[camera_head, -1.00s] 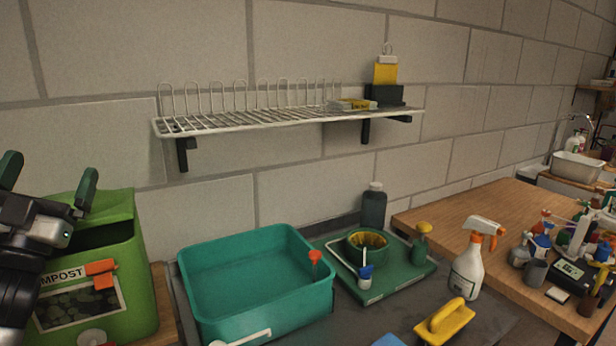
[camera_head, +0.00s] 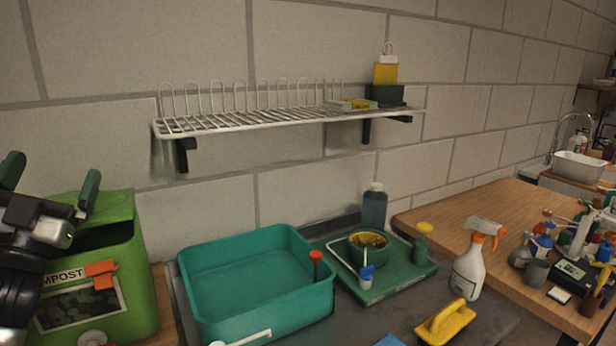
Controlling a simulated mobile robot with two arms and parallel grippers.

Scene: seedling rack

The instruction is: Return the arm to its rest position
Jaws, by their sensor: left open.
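My left gripper (camera_head: 48,190) is at the left edge of the head view. Its two dark green fingers are spread apart with nothing between them. It is in front of the green compost bin (camera_head: 118,225) and hides part of it. My right gripper does not show.
A white wire rack (camera_head: 250,121) is fixed to the block wall. Below it are a teal tub (camera_head: 262,322), a green tray (camera_head: 405,287) with a pot, a spray bottle (camera_head: 468,268) and a yellow scrubber (camera_head: 445,318). A cluttered wooden table (camera_head: 475,215) stands at right. The air before the wall is clear.

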